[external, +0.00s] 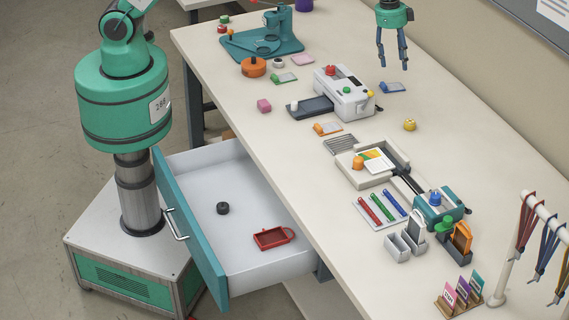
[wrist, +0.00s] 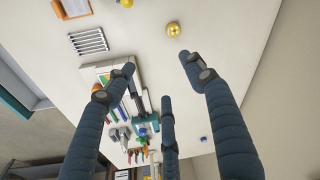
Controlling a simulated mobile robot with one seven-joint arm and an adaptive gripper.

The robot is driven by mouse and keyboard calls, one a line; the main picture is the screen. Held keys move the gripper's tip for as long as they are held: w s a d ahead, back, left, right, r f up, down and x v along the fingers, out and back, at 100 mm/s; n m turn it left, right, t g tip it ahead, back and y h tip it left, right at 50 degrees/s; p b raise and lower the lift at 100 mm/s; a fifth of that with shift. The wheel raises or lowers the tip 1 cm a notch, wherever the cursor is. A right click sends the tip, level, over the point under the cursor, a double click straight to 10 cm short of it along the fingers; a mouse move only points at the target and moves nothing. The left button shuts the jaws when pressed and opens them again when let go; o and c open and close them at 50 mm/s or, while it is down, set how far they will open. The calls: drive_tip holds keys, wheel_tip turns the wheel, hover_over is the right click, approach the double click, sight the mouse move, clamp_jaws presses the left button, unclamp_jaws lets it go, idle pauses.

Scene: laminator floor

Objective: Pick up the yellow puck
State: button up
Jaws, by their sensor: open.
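The yellow puck (external: 409,125) is small and round and sits on the bare table, toward the wall side, to the right of the white machine. It also shows in the wrist view (wrist: 173,30), near the top and beyond the fingertips. My gripper (external: 392,62) hangs above the table near the wall, fingers pointing down, higher up in the picture than the puck and apart from it. In the wrist view its dark fingers (wrist: 158,74) are spread and nothing is between them.
A grey rack (external: 340,144) and a beige tray (external: 368,178) lie nearer the front. The table around the puck is clear. An open drawer (external: 240,213) juts out at the left.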

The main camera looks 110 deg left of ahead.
drive_tip(key=w+a+f, duration=0.2)
drive_tip(key=f, duration=0.3)
drive_tip(key=w+a+f+p, duration=0.1)
drive_tip(key=w+a+f, duration=0.1)
drive_tip(key=f, duration=0.4)
drive_tip(key=shift+a+g, duration=0.3)
drive_tip(key=shift+a, duration=0.15)
drive_tip(key=shift+w+f, duration=0.1)
drive_tip(key=shift+f, duration=0.05)
hover_over(410, 122)
drive_tip(key=shift+s+a+f, duration=0.1)
drive_tip(key=shift+s+f, duration=0.05)
drive_tip(key=shift+f, duration=1.25)
drive_tip(key=shift+s+a+f, duration=0.1)
drive_tip(key=shift+f, duration=1.25)
drive_tip(key=shift+s+f, duration=0.15)
drive_tip(key=shift+f, duration=1.25)
drive_tip(key=shift+f, duration=0.1)
drive_tip(key=shift+w+d+f, duration=0.1)
drive_tip(key=shift+w+f, duration=0.05)
drive_tip(key=shift+f, duration=1.1)
drive_tip(key=shift+w+d+f, duration=0.1)
drive_tip(key=shift+w+f, duration=0.05)
drive_tip(key=shift+f, duration=1.1)
drive_tip(key=shift+c, duration=0.5)
drive_tip(key=c, duration=1.1)
